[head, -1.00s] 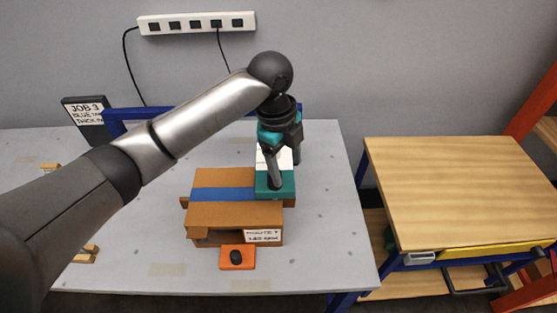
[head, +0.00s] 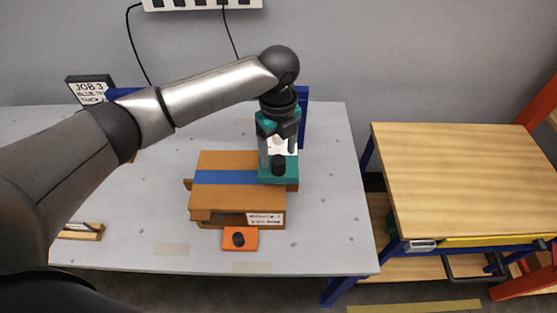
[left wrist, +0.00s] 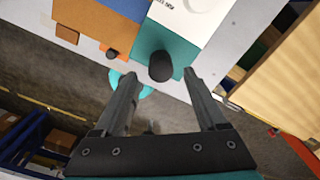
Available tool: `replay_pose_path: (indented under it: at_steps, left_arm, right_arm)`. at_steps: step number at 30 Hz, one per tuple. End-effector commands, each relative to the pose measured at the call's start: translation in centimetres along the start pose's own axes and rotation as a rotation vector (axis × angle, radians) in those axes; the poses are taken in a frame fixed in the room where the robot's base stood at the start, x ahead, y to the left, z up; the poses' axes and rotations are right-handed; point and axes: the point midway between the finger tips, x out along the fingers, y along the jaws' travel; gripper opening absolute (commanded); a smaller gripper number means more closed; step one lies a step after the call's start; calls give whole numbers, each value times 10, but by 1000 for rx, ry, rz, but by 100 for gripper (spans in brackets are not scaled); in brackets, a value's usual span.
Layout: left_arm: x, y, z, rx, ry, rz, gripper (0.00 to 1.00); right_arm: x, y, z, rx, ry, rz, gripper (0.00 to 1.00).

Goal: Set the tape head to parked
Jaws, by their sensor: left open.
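A teal block (head: 284,180) with a black knob (head: 278,165) sits at the right end of a brown box (head: 238,198) crossed by a blue strip (head: 222,177). I take this teal block to be the tape head. My left gripper (head: 278,153) is above and behind the knob, open and empty. In the left wrist view, the knob (left wrist: 161,66) on the teal block (left wrist: 184,48) shows just beyond and between the open fingertips (left wrist: 160,76). Whether a finger touches anything cannot be told. My right gripper is not in view.
An orange pad (head: 251,243) with a black knob is in front of the box. A JOB 3 sign (head: 89,88) stands at the back left. A wooden-topped table (head: 460,180) is at the right, across a gap. The grey table (head: 330,215) is clear right of the box.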

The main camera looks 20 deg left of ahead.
Motion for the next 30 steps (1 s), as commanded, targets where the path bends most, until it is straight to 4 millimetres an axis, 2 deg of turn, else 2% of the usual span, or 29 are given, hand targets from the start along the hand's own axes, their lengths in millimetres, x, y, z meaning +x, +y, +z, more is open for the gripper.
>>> replay_pose_path:
  at_steps: [3, 9, 19, 30]
  left_arm:
    - [21, 0, 0, 0, 1, 2, 74]
    - [40, 0, 0, 0, 0, -1, 74]
    - [44, 0, 0, 1, -1, -1, 74]
    - [43, 0, 0, 0, -1, -1, 34]
  right_arm:
    - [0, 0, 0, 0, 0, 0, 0]
    - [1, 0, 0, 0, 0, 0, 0]
    - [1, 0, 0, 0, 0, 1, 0]
    - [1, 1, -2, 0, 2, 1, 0]
